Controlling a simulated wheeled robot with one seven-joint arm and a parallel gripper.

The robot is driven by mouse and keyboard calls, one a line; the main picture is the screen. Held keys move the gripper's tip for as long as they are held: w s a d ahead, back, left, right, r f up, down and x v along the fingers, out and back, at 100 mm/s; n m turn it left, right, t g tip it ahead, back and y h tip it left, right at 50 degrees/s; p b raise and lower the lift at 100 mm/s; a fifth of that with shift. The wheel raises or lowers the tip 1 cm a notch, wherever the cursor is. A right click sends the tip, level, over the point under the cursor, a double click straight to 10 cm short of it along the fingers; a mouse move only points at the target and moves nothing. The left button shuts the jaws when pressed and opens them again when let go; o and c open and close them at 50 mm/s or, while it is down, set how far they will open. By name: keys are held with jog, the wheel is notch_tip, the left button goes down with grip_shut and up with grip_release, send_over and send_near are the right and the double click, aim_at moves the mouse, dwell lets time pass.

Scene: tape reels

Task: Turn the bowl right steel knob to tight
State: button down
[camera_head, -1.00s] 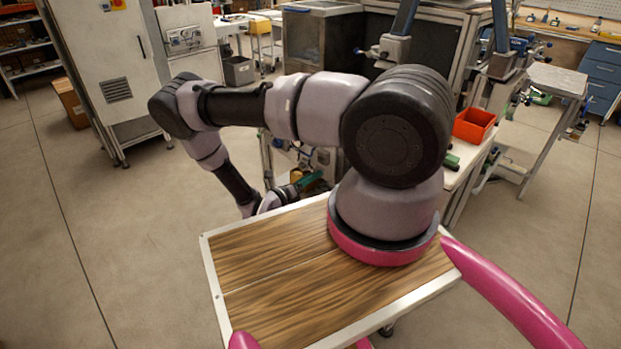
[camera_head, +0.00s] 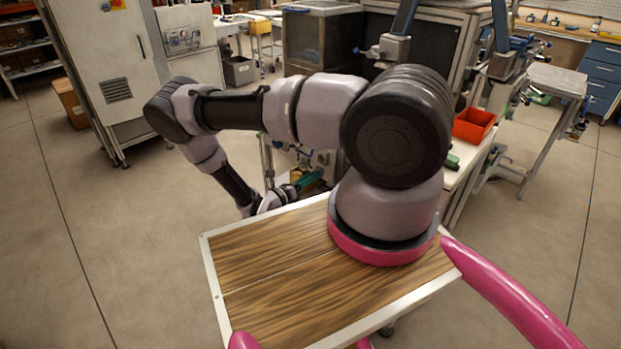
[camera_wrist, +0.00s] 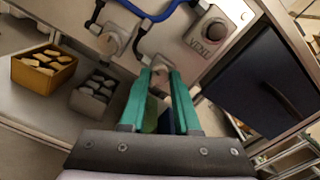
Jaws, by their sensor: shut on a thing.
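In the wrist view, my gripper (camera_wrist: 162,72) has teal fingers that reach up to the panel and are shut on a small pale steel knob (camera_wrist: 161,80). The fingers hide much of the knob, so its angle cannot be read. A second pale knob or fitting (camera_wrist: 113,40) sits to its left on the same panel. No bowl can be made out clearly. In the head view, my gripper (camera_head: 308,181) shows only as a teal finger low at the bench front, and the knob is hidden there.
A box marked VENT with a dark round knob (camera_wrist: 215,31) is right of my fingers. Blue hose (camera_wrist: 150,14) runs above. A yellow bin (camera_wrist: 44,68) and a grey bin (camera_wrist: 94,94) of pale pieces stand left. A dark drawer or door (camera_wrist: 262,85) is at right.

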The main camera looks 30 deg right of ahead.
jog(key=m, duration=1.1)
jog(key=shift+a+m, duration=0.1)
jog(key=shift+m, duration=0.3)
dwell(0.3)
jog(key=c, duration=0.6)
grip_release()
jog(key=v, duration=1)
jog(key=shift+s+a, duration=0.15)
jog(key=shift+a, duration=0.2)
